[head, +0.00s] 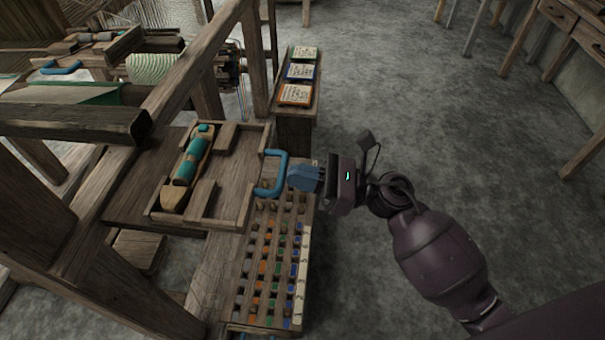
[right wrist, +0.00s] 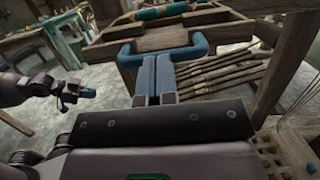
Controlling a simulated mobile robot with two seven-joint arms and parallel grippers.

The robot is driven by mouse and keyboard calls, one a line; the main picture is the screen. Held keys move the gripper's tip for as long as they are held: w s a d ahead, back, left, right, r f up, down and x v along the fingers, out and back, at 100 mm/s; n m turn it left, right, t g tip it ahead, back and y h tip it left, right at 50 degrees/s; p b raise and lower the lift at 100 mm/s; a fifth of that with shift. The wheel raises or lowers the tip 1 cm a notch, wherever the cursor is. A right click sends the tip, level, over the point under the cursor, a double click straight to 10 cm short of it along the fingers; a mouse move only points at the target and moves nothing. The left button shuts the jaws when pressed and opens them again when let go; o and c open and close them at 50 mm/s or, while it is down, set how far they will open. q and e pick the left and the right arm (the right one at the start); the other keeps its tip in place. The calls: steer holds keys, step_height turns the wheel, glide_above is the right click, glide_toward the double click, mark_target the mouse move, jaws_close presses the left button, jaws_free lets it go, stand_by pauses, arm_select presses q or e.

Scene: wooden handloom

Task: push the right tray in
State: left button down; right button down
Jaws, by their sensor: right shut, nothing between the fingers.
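The right tray (head: 249,148) is a shallow wooden tray, sticking out of the loom's right side. A shuttle (head: 188,170) with teal thread lies in it. Its blue handle (head: 283,160) faces right; the handle also shows in the right wrist view (right wrist: 199,47). My right gripper (head: 290,179) is shut and empty, its fingertips pointing left at the handle. In the right wrist view its blue fingers (right wrist: 156,68) end at the handle bar; I cannot tell if they touch. My left gripper (right wrist: 85,93) shows small in the right wrist view, its jaws unclear.
A pegboard (head: 270,270) with coloured pegs lies just below the tray's front. A narrow stand (head: 296,120) holding several cards stands behind my right gripper. Loom posts and beams (head: 195,60) border the tray on the left. The floor (head: 400,90) to the right is open.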

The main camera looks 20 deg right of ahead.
mark_target(256, 174)
steer(key=x, duration=0.2)
steer(key=f+x, duration=0.1)
steer(key=x, duration=0.4)
steer(key=shift+w+a+f, duration=0.1)
steer(key=shift+w+a, duration=0.1)
steer(key=shift+a, duration=0.25)
arm_select(q)
steer(key=shift+d+r, duration=0.1)
